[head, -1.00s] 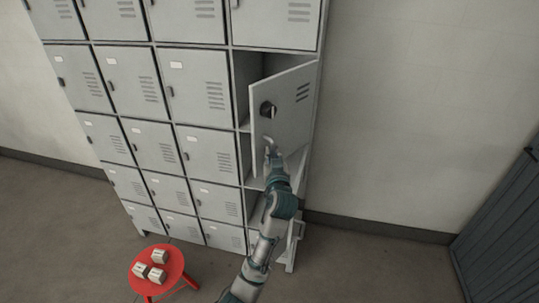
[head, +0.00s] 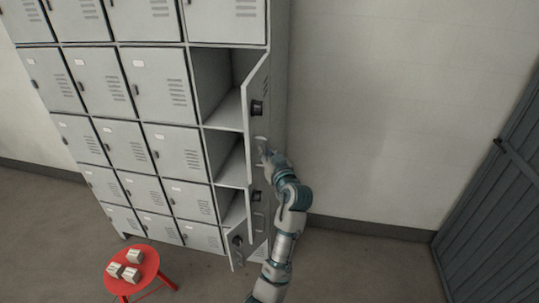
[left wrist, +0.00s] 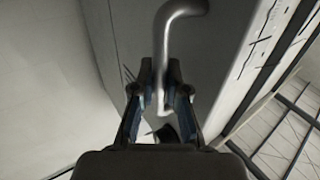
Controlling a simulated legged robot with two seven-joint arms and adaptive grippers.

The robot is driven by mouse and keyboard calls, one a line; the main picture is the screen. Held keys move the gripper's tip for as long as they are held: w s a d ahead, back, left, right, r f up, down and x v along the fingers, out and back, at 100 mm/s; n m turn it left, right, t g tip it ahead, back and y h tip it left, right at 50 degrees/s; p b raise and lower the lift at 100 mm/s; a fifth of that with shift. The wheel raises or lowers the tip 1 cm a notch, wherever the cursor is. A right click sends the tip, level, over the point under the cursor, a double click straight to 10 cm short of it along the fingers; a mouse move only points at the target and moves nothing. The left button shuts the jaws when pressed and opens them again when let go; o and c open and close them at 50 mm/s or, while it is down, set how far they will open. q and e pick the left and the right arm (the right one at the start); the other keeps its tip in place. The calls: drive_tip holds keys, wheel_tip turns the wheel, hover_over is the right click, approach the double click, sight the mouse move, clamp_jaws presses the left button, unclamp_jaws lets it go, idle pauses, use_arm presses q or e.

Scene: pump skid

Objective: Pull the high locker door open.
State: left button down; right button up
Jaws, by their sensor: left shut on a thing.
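The high locker door (head: 258,88) is grey, with a black latch, and stands swung wide open to the right, seen nearly edge-on in the head view. Its compartment is exposed to the left. My left gripper (head: 263,152) is at the lower part of this door, below the latch. In the left wrist view, my left gripper (left wrist: 163,98) is shut on the bent grey door handle (left wrist: 164,40), whose lower end lies between the fingers. My right gripper is in neither view.
Two lower doors also stand open: a middle one (head: 257,208) and a lowest one (head: 238,252). A red stool (head: 146,272) with several small boxes stands at lower left. A dark slatted panel (head: 495,200) is at far right. The floor between is clear.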

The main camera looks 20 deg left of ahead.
use_arm(q)
drive_tip(key=shift+r, duration=0.15)
drive_tip(key=c, duration=1.4)
unclamp_jaws()
drive_tip(key=shift+w, duration=0.1)
drive_tip(key=shift+o, duration=1.1)
drive_tip(key=shift+w+d+f, duration=0.1)
drive_tip(key=shift+w+f, duration=0.1)
drive_tip(key=shift+w, duration=0.05)
drive_tip(key=v, duration=0.7)
drive_tip(key=shift+d, duration=0.25)
drive_tip(key=shift+s, duration=0.1)
